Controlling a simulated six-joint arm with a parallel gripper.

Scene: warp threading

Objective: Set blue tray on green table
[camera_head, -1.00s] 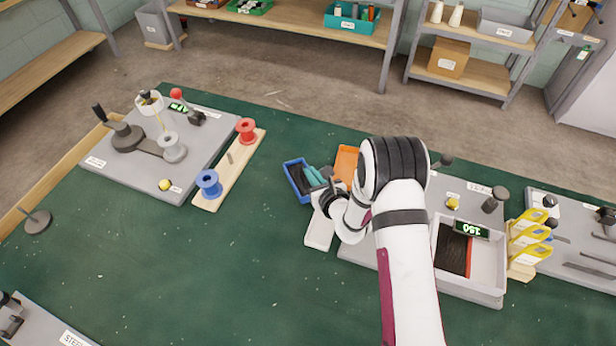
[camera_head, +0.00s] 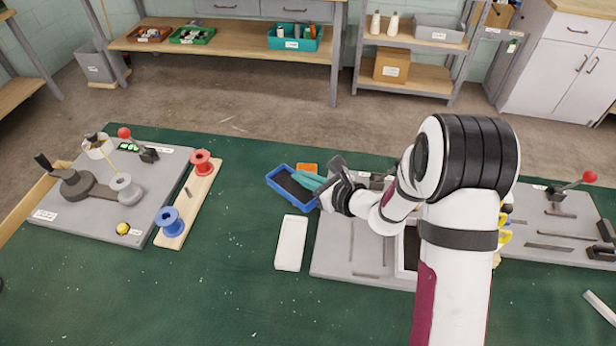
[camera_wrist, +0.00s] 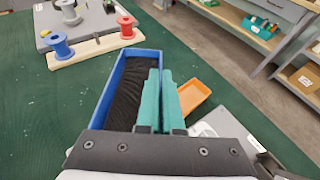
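The blue tray (camera_head: 283,199) has a dark lining and is at the middle of the head view, over the green table (camera_head: 225,260). My gripper (camera_head: 307,180) has teal fingers at the tray's right side wall. In the wrist view, the fingers (camera_wrist: 161,98) are close together, with the blue tray (camera_wrist: 112,88) at their left and beneath. The gripper appears shut on that wall, though the fingers hide the contact. The tray appears held above the table, as it partly covers the orange tray behind it.
The orange tray (camera_head: 308,168) is just behind. A white block (camera_head: 291,243) lies in front, and a grey fixture plate (camera_head: 345,255) is to the right. At left are a wooden strip (camera_head: 187,205) with blue and red spools and another grey station. The table's front middle is clear.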

